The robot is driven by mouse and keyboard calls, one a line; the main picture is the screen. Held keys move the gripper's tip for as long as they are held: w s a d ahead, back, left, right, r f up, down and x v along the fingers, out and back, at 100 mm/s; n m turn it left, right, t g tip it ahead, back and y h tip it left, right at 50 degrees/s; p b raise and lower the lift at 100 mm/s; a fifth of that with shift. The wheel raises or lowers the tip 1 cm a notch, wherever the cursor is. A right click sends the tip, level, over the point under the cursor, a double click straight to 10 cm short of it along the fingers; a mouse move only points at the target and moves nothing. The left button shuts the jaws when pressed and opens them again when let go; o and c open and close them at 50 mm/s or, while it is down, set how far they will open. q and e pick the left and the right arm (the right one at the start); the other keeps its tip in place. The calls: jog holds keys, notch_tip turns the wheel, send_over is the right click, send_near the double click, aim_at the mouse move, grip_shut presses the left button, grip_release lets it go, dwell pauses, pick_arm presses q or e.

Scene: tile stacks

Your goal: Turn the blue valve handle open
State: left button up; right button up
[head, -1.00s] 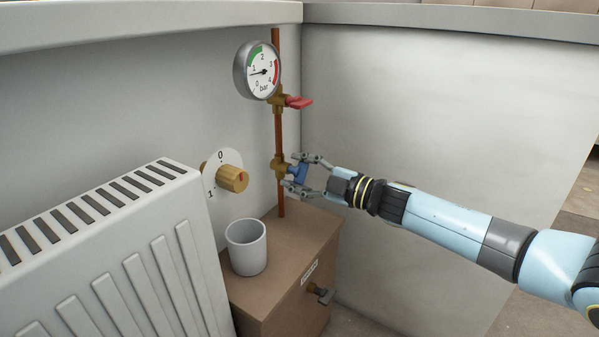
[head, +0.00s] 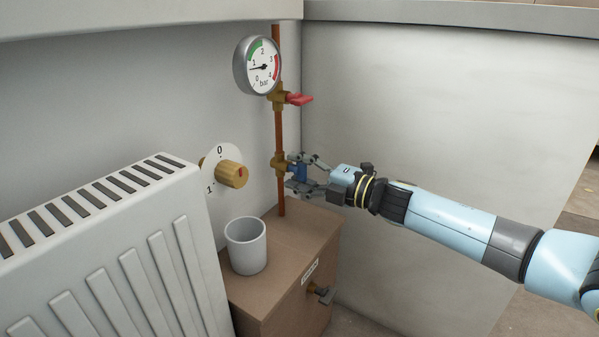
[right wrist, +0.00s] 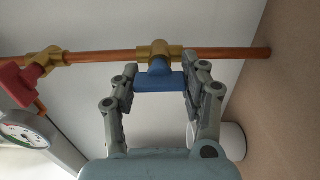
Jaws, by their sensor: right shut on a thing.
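The blue valve handle (head: 299,174) sits on a brass valve body (head: 279,164) low on the upright copper pipe. In the right wrist view the blue handle (right wrist: 160,82) lies roughly parallel to the pipe, between my two fingers. My right gripper (head: 298,174) is shut on the handle, with one finger at each end of it in the wrist view (right wrist: 160,88). The fingers partly hide the handle in the head view. My left gripper is not in view.
A red handle (head: 298,99) and a pressure gauge (head: 263,67) sit higher on the pipe (head: 279,130). A brass knob (head: 232,174) on a dial is to the left. A white cup (head: 246,246) stands on the brown box (head: 300,232), beside a white radiator (head: 130,270).

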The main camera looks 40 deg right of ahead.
jog(key=shift+f, duration=0.1)
jog(key=o, duration=1.2)
jog(key=v, duration=1.2)
jog(key=shift+s, duration=0.1)
